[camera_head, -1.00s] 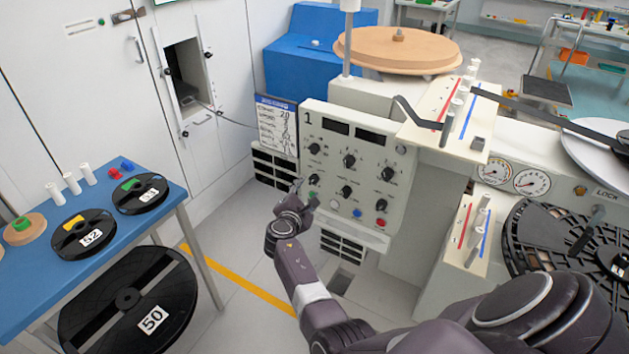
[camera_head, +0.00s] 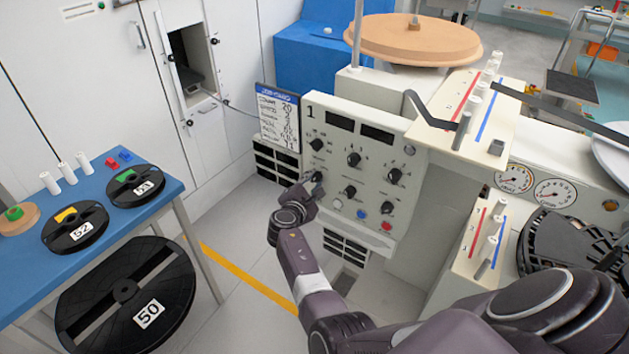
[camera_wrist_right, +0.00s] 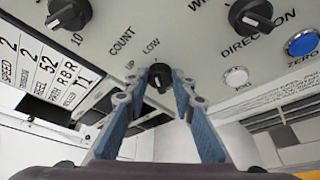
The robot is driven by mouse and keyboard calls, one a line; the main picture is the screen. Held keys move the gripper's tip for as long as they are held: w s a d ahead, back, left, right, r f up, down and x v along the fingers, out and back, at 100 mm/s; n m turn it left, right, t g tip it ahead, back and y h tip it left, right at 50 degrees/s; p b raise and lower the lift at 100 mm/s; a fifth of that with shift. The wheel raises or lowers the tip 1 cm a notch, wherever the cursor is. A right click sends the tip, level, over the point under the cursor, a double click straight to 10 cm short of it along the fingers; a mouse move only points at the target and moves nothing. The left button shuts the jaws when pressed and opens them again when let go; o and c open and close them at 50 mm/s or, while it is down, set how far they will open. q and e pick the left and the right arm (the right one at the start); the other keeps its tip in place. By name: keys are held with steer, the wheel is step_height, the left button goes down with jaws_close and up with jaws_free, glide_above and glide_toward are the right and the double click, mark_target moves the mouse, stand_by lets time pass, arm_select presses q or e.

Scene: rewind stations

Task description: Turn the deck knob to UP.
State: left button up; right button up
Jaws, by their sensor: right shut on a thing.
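The panel (camera_head: 365,150) marked 1 carries several black knobs, round buttons and two dark displays. My right gripper (camera_head: 316,181) is at the lower-left knob of this panel in the head view. In the right wrist view, my right gripper (camera_wrist_right: 160,82) is shut on a small black knob (camera_wrist_right: 160,72), with one blue-padded finger on each side. The labels UP and LOW stand beside this knob, UP to its left and LOW above it. The fingers partly hide the knob, and its pointer direction is hard to tell. My left gripper is not in view.
Near the held knob are a COUNT knob (camera_wrist_right: 68,14), a DIRECTION knob (camera_wrist_right: 250,16), a white button (camera_wrist_right: 236,76) and a blue button (camera_wrist_right: 302,42). A blue table (camera_head: 100,190) with reels stands at the left. A card board (camera_head: 278,118) hangs beside the panel.

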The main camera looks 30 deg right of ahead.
jaws_close()
steer(key=shift+d+r+p, duration=0.1)
steer(key=shift+r+p, duration=0.1)
steer(key=shift+p, duration=0.1)
steer(key=shift+w+r+n+g+p, duration=0.15)
steer(key=shift+n+g+p, duration=0.15)
steer(key=shift+n+p, duration=0.25)
steer(key=shift+w+r+n+g+p, duration=0.1)
steer(key=shift+n+g+p, duration=0.25)
steer(key=shift+n, duration=0.2)
steer(key=shift+w+f+n+g, duration=0.1)
steer(key=shift+n+g, duration=0.45)
steer(key=shift+n, duration=0.35)
steer(key=shift+w+f+n+g+h+b, duration=0.15)
steer(key=shift+n+g+h+b, duration=0.2)
steer(key=shift+n+g, duration=0.4)
steer(key=shift+n+g+h+b, duration=0.25)
steer(key=shift+n+g+b, duration=0.2)
steer(key=shift+n+b, duration=0.4)
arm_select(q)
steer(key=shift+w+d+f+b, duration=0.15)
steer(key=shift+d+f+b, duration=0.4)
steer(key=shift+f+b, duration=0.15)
arm_select(e)
steer(key=shift+w+n+g, duration=0.1)
steer(key=shift+n+g, duration=0.2)
steer(key=shift+n, duration=0.2)
steer(key=shift+r, duration=0.2)
